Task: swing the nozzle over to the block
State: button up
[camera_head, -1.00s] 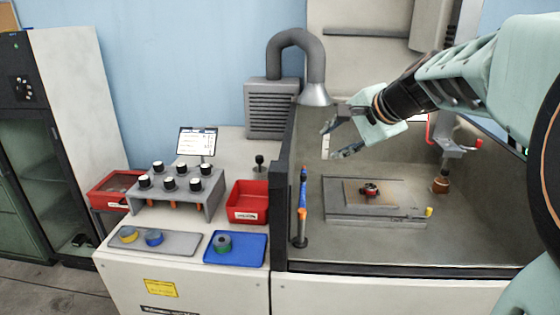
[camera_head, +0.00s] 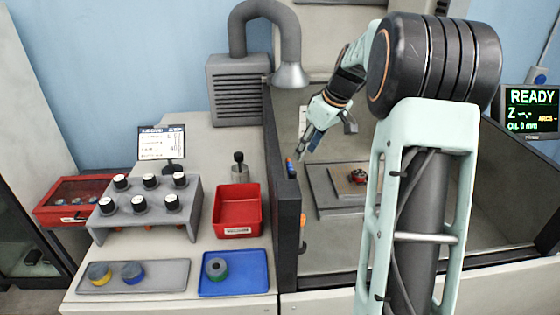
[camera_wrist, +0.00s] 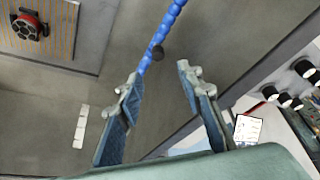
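My gripper (camera_head: 304,148) is open and empty, close to the hose; in the wrist view (camera_wrist: 160,78) the hose lies just beyond the fingertips. Contact cannot be told. A red-and-black piece (camera_head: 357,176) sits on a brown plate over a grey slab, perhaps the block.
The dark tank wall (camera_head: 288,222) stands left of the hose. A grey fume duct (camera_head: 290,72) hangs above. Left of the tank are a red bin (camera_head: 237,212), a blue tray (camera_head: 234,274) and a knob rack (camera_head: 146,207). A READY screen (camera_head: 533,108) is at right.

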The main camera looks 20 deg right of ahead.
aim_at(294, 172)
jog(key=shift+n, duration=0.4)
jog(key=p+x, duration=0.1)
jog(key=x, duration=1)
jog(key=shift+d+f, duration=0.1)
jog(key=shift+c, duration=0.3)
grip_shut()
